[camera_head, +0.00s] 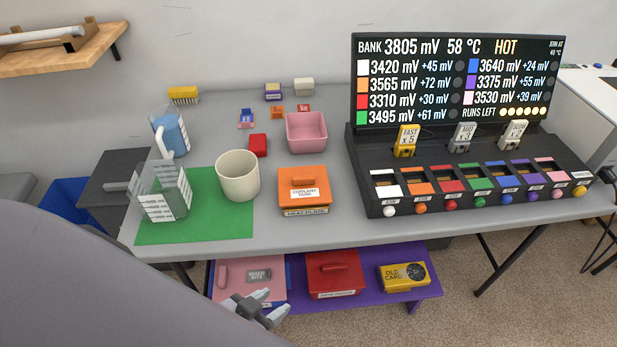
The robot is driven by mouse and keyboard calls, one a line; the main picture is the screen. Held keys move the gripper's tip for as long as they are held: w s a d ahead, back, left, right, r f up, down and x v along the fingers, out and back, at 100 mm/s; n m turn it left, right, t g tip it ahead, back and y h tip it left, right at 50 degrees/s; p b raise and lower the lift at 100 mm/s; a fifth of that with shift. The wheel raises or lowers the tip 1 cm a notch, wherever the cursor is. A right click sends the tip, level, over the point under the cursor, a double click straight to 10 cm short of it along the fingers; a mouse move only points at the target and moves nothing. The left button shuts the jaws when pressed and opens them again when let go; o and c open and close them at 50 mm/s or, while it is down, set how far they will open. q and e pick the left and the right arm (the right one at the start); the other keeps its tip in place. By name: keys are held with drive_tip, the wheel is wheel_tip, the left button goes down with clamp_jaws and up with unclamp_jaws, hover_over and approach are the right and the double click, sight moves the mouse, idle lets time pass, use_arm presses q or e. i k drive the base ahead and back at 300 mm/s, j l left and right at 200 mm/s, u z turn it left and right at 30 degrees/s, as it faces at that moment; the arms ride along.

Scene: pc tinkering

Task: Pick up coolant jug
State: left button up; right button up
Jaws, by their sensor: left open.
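A clear jug with blue liquid and a pale handle (171,134), which looks like the coolant jug, stands upright at the back left of the grey table (320,228). A second clear container (166,192) with white markings and a grey handle stands in front of it on a green mat (208,230). It looks empty. My left gripper (268,302) is open and empty. It shows low in the picture, in front of the table and over the lower shelf, well away from both jugs. My right gripper is not in view.
A cream mug (238,176) stands on the mat's right edge. An orange block labelled coolant tank (304,182) and a pink bin (306,132) sit right of it. A black console with a display (459,80) fills the right side. A purple shelf (366,291) holds boxes below.

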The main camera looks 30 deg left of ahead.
sight(169, 138)
drive_tip(key=u, duration=1.65)
